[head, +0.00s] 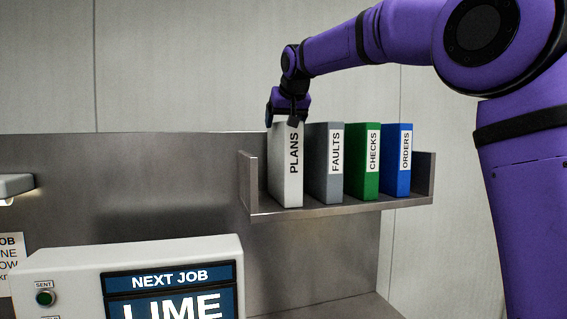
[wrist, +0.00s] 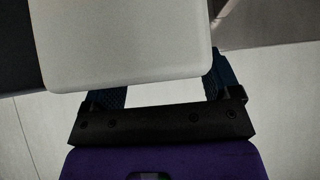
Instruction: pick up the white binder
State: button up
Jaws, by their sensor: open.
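The white binder (head: 283,170), labelled PLANS, stands upright at the left end of the metal shelf (head: 340,208). My gripper (head: 288,119) is at the binder's top, reaching down from above. In the wrist view the binder (wrist: 130,40) is a broad pale face, and my gripper (wrist: 168,92) is open with its fingers at the binder's near edge. The fingers are partly hidden by the binder in the wrist view, and contact cannot be told.
Right of the white binder stand a grey binder (head: 324,165) labelled FAULTS, a green binder (head: 362,162) labelled CHECKS and a blue binder (head: 397,160) labelled ORDERS. The shelf has raised end walls. A display box (head: 170,254) stands below left.

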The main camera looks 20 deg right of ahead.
jog(key=shift+x, duration=0.85)
grip_shut()
jog(key=shift+r, duration=0.2)
